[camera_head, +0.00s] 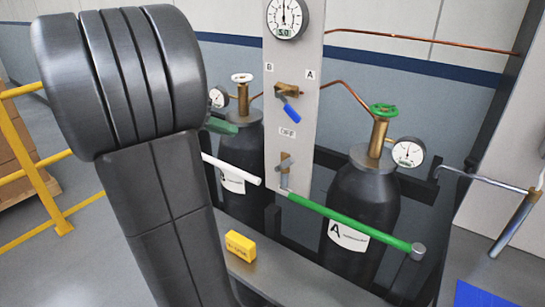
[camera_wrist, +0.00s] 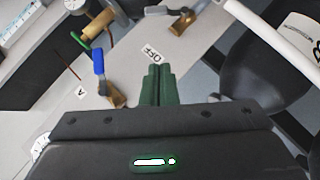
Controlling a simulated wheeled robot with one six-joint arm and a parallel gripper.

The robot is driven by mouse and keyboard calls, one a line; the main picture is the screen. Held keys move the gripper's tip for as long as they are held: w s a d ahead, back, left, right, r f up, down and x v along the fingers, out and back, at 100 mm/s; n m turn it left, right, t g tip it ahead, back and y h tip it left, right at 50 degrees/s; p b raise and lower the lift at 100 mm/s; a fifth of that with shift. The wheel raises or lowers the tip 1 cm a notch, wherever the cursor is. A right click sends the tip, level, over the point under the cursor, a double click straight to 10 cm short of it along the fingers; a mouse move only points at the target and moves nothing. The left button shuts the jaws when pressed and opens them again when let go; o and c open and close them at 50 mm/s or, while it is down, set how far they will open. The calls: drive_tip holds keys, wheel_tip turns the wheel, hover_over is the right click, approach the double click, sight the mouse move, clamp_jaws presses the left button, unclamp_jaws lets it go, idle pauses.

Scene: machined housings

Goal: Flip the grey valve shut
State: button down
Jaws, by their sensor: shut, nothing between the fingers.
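The grey valve has a brass body (camera_head: 286,162) and a short grey lever (camera_head: 284,181). In the head view the green fingers (camera_head: 222,127) show left of the panel, partly hidden by my arm, apart from the valve.
A blue-handled valve (camera_head: 289,113) sits above the OFF label. A white tube (camera_head: 232,169) and a green tube (camera_head: 350,221) stick out near the grey valve. Dark cylinders (camera_head: 350,195) flank the panel (camera_head: 300,70). A yellow block (camera_head: 240,246) lies on the ledge below.

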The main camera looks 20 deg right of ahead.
hover_over(284, 165)
drive_tip(key=w+a, duration=0.3)
drive_tip(key=a, duration=0.1)
wheel_tip(284, 165, down, 5)
drive_tip(key=shift+s+d+f, duration=0.35)
drive_tip(key=shift+s+f, duration=0.15)
drive_tip(key=shift+f, duration=0.15)
drive_tip(key=shift+s+d+f, duration=0.3)
drive_tip(key=shift+s+f, duration=0.2)
drive_tip(key=shift+f, duration=0.1)
